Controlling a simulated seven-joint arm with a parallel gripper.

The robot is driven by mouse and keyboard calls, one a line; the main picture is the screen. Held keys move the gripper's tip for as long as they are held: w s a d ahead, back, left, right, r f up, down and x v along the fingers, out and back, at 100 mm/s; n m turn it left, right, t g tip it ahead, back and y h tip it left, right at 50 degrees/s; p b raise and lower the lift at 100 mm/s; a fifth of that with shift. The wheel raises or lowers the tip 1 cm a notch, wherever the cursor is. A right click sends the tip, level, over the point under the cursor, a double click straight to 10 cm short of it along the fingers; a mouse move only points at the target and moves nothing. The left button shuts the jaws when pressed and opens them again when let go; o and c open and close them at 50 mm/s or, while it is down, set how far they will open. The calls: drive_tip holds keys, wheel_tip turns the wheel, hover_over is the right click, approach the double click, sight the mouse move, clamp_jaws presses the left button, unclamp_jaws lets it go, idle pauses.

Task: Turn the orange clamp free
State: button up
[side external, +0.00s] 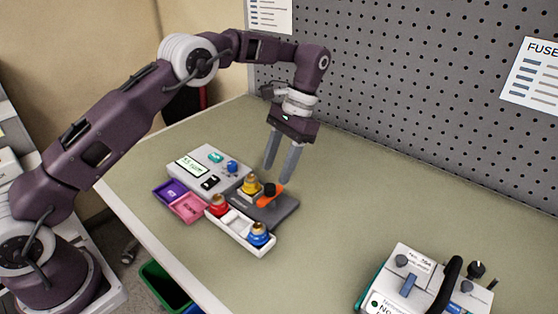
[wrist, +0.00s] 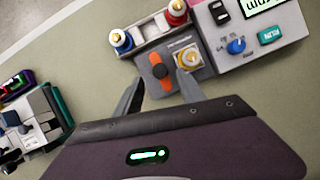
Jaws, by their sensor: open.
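The orange clamp (side external: 270,194) is a flat bar with a dark knob, set on a dark grey plate (side external: 282,213) at the right side of the pump. In the wrist view the orange clamp (wrist: 159,68) lies lengthwise ahead of the fingers. My gripper (side external: 280,168) is open and empty, pointing down above and slightly behind the clamp, apart from it. In the wrist view my gripper's (wrist: 162,95) fingers spread to either side below the clamp. A yellow-capped vial (side external: 250,186) stands next to the clamp.
The pump body (side external: 210,165) with screen and buttons is left of the clamp. A white tray (side external: 238,230) holds red- and blue-capped vials. Purple (side external: 172,192) and pink (side external: 188,207) bins sit in front. Another device (side external: 410,285) stands at the right. The table between is clear.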

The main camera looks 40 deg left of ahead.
drive_tip(key=shift+v, duration=1.5)
wheel_tip(320, 180, up, 11)
drive_tip(key=t, duration=0.3)
hover_over(281, 188)
drive_tip(key=s+a, duration=0.1)
drive_tip(key=s, duration=0.4)
drive_tip(key=s+a+r+n+t, duration=0.1)
drive_tip(key=s+r+t, duration=0.1)
drive_tip(key=s+r, duration=0.5)
drive_tip(key=s+f+t, duration=0.2)
drive_tip(key=s+f, duration=0.1)
drive_tip(key=s, duration=0.6)
drive_tip(key=s+a+f+n+t+h, duration=0.1)
drive_tip(key=s+f+t, duration=0.1)
drive_tip(key=s, duration=0.8)
drive_tip(key=shift+a+f+t, duration=0.15)
drive_tip(key=shift+f+t, duration=0.25)
drive_tip(key=shift+t, duration=0.1)
